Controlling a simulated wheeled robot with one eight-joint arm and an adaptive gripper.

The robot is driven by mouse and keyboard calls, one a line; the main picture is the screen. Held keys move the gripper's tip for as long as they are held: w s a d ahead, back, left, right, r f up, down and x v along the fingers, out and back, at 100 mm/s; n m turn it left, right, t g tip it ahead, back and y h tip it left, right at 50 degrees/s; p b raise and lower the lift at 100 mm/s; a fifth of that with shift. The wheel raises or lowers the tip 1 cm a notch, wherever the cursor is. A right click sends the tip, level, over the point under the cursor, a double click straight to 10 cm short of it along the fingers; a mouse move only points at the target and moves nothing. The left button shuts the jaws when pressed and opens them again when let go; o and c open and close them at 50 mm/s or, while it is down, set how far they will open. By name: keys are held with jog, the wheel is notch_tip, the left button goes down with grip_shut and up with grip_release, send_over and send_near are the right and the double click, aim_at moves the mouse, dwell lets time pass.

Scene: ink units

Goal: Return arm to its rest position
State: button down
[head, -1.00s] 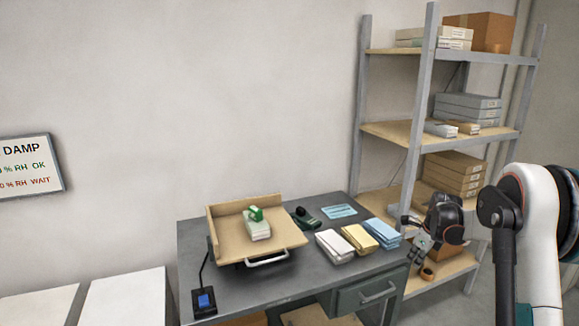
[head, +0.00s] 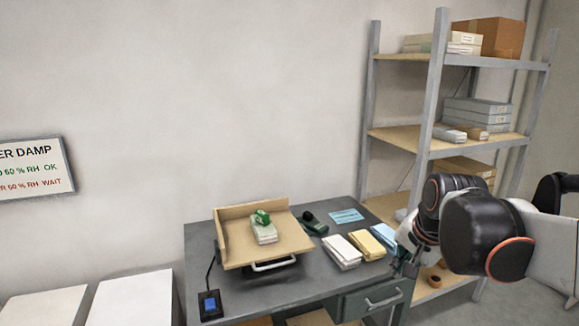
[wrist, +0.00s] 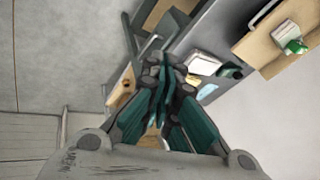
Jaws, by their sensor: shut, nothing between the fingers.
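My gripper (wrist: 164,68) fills the middle of the wrist view, its teal-sided fingers together with nothing between them. In the head view my arm reaches in from the right edge, its black and white joints bent. The gripper end hangs in front of the right end of the grey desk (head: 240,284), partly hidden and small there. It is clear of the wooden tray (head: 290,240) and the stack with a green item (head: 262,217) on it.
White (head: 341,251), yellow (head: 366,245) and blue (head: 385,237) packets lie on the desk's right side, close to my arm in the picture. A metal shelf (head: 432,150) with boxes stands behind the arm.

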jog(key=s+a+f+n+t, duration=0.1)
jog(key=s+a+f+n, duration=0.1)
jog(key=s+n, duration=0.3)
jog(key=s+a+f+n, duration=0.1)
jog(key=s+n, duration=0.4)
jog(key=s, duration=0.6)
jog(key=shift+s+a+f+t, duration=0.35)
jog(key=shift+a+f+t, duration=0.05)
jog(key=shift+a, duration=0.1)
